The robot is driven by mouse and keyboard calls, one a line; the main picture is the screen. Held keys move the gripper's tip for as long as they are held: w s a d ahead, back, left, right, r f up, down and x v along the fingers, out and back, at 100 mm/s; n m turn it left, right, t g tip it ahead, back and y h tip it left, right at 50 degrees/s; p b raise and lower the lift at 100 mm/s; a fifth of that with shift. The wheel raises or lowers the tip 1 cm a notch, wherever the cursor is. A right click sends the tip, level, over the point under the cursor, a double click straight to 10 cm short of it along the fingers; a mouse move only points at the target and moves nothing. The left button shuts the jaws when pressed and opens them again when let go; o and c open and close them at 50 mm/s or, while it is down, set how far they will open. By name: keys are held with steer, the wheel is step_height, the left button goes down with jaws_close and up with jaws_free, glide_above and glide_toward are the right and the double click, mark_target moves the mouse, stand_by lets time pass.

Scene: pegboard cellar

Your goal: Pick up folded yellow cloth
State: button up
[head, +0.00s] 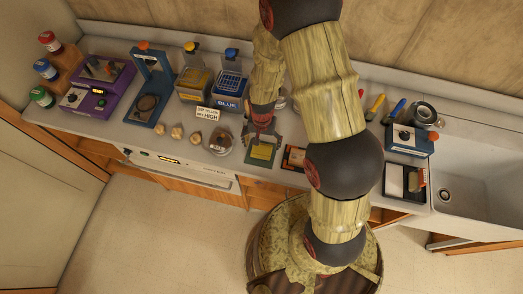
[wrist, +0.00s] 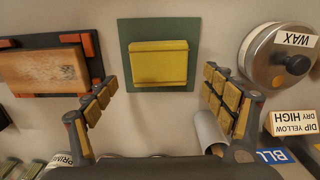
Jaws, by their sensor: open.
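The folded yellow cloth (wrist: 158,63) lies flat on a dark green square mat (wrist: 126,40) in the wrist view. In the head view the cloth (head: 262,153) and mat (head: 250,166) are near the counter's front edge. My gripper (wrist: 160,108) is open, with its padded fingers apart and nothing between them. The cloth appears beyond the fingertips, lined up with the gap between them. In the head view my gripper (head: 262,135) is over the back side of the mat; contact with the cloth cannot be told.
A wooden block (wrist: 42,70) in a dark orange-cornered tray is on one side of the mat. A lidded WAX pot (wrist: 277,60) is on the other, near a DIP YELLOW DRY HIGH sign (wrist: 292,123). A pale cylinder (wrist: 209,132) shows near one finger. A sink (head: 467,185) is at the right.

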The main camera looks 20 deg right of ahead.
mark_target(261, 151)
steer(key=shift+f, duration=1.3)
steer(key=shift+c, duration=1.4)
steer(key=c, duration=0.7)
steer(key=shift+c, duration=0.3)
